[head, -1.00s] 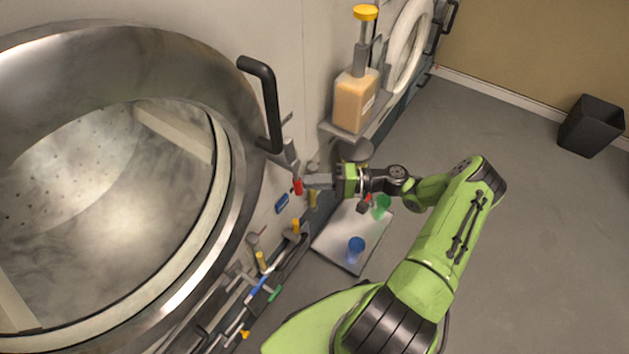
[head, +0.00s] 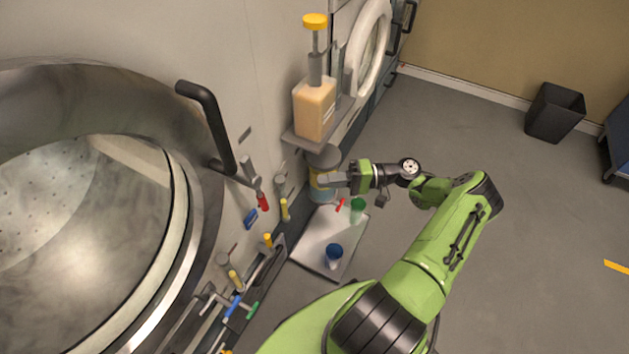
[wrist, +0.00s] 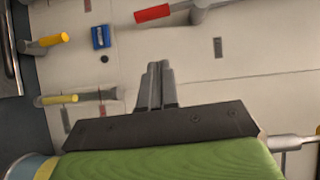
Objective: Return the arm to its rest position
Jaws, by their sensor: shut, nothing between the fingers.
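My gripper (head: 327,180) is shut and empty. It is held in the air in front of the machine wall, above the tray. In the wrist view, the closed fingers (wrist: 157,86) point at the pale wall panel, with nothing between them. A red-handled valve (head: 262,201) is left of the gripper, apart from it; its red handle also shows in the wrist view (wrist: 152,14).
A large steel drum (head: 165,240) with a black handle (head: 210,120) stands at left. A pump bottle (head: 314,108) stands on a shelf above the gripper. A white tray (head: 312,238) holds a blue cup (head: 334,256) and a green cup (head: 357,210). Floor at right is clear up to a black bin (head: 555,112).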

